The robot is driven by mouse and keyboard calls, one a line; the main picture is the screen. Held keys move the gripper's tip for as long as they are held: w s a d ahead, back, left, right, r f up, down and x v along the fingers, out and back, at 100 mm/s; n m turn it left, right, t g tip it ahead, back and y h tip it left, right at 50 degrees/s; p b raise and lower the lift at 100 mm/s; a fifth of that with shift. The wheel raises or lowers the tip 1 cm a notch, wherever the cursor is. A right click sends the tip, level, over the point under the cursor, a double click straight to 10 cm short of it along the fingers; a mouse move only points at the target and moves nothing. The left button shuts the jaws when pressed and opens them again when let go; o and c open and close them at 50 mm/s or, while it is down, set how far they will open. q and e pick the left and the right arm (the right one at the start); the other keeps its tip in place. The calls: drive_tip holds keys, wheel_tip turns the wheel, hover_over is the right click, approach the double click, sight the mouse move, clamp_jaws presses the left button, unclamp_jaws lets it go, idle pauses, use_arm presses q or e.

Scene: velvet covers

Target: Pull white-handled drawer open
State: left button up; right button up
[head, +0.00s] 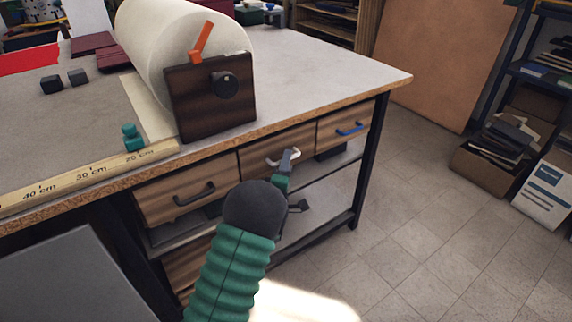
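The white-handled drawer (258,150) is the middle wooden drawer front under the workbench, between a black-handled and a blue-handled one. It looks about level with its neighbours. Its white handle (272,163) is partly covered by my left gripper (290,156). The grey fingertips are at the right part of the handle, overlapping it in the picture. I cannot tell whether they touch or close around it, as the fingers are small and seen from behind. My green and black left arm covers the space below. My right gripper is not in view.
The black-handled drawer (165,197) is to the left and the blue-handled drawer (341,130) to the right. A large paper roll (165,45) and a ruler strip (85,183) are on the bench top. A lower shelf (335,185) is below. Floor (420,240) on the right is clear.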

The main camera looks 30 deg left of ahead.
use_arm(q)
drive_tip(key=shift+d, duration=0.1)
clamp_jaws()
drive_tip(key=shift+s+f, duration=0.1)
drive_tip(key=shift+f, duration=0.05)
idle(1.1)
